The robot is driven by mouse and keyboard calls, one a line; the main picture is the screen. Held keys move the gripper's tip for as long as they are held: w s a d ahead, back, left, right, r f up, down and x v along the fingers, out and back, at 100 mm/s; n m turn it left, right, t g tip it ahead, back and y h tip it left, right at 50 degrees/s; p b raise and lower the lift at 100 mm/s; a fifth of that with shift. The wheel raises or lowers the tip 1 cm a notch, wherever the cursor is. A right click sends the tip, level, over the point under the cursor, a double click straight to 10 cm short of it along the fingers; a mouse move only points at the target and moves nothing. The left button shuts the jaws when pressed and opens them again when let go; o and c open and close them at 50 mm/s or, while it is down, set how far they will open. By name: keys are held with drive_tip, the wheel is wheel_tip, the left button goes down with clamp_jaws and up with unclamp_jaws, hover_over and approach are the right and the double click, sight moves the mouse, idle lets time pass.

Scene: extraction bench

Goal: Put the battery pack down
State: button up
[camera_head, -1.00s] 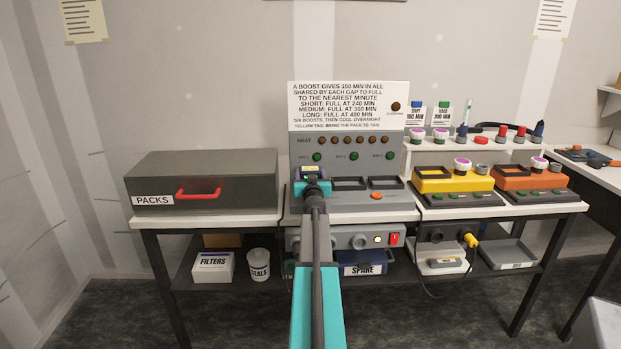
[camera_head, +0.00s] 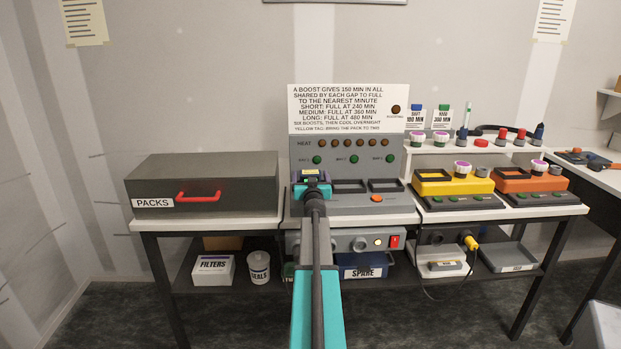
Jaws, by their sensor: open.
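My gripper (camera_head: 312,184) is open at the left bay of the grey charging station (camera_head: 370,201). The battery pack (camera_head: 311,173) shows as a small dark and yellow-green top just beyond my gripper, at the left bay. Most of the pack is hidden behind my gripper and arm, so I cannot tell if it is fully seated. The middle bay (camera_head: 350,186) and right bay (camera_head: 386,185) of the station look empty.
A grey box (camera_head: 225,170) labelled PACKS with a red handle (camera_head: 198,196) stands on the left. A yellow unit (camera_head: 452,187) and an orange unit (camera_head: 530,184) stand on the right. A sign (camera_head: 348,108) stands behind the station.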

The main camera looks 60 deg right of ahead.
drive_tip(key=shift+p+v, duration=0.3)
drive_tip(key=shift+v, duration=5.7)
